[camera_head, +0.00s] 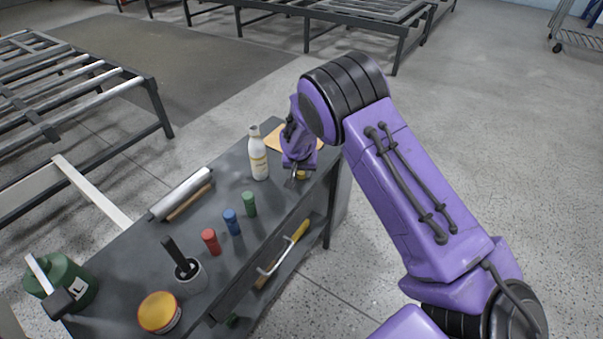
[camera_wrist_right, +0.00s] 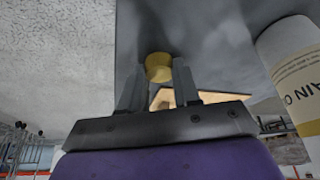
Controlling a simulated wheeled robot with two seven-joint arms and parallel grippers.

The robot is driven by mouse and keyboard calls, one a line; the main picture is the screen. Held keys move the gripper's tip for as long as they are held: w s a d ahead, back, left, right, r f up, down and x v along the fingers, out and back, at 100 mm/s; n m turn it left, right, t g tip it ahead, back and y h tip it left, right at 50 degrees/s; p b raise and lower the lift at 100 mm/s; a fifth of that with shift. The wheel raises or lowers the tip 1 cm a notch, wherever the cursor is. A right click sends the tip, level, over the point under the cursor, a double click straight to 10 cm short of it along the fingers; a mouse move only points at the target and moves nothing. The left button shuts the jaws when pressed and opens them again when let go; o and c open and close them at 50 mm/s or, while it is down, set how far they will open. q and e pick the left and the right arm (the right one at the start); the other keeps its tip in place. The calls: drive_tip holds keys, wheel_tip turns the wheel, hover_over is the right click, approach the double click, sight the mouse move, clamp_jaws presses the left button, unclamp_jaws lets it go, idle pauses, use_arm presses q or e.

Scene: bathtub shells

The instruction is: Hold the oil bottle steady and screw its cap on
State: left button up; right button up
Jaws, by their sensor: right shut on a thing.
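The white oil bottle (camera_head: 258,157) stands upright near the far end of the dark workbench. It also shows at the right edge of the right wrist view (camera_wrist_right: 296,85), with printed text on its label. My right gripper (camera_head: 297,178) is just right of the bottle, low over the bench top. It is shut on a small yellow cap (camera_wrist_right: 158,68), which shows between the fingers in the wrist view. In the head view the cap (camera_head: 302,175) is partly hidden by the gripper. The cap is apart from the bottle. My left gripper is not in view.
A tan board (camera_head: 277,137) lies behind my right gripper. Green (camera_head: 249,204), blue (camera_head: 231,222) and red (camera_head: 211,242) cylinders stand along the bench front.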

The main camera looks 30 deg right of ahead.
sight(301, 174)
drive_tip(key=shift+r, duration=0.15)
drive_tip(key=shift+r, duration=0.25)
wheel_tip(301, 174, up, 3)
drive_tip(key=shift+s+a+r+b, duration=0.1)
drive_tip(key=shift+a+b, duration=0.05)
drive_tip(key=shift+b, duration=0.3)
drive_tip(key=s+a+r, duration=0.8)
drive_tip(key=s+r, duration=0.1)
drive_tip(key=s, duration=0.2)
drive_tip(key=shift+w+a, duration=0.1)
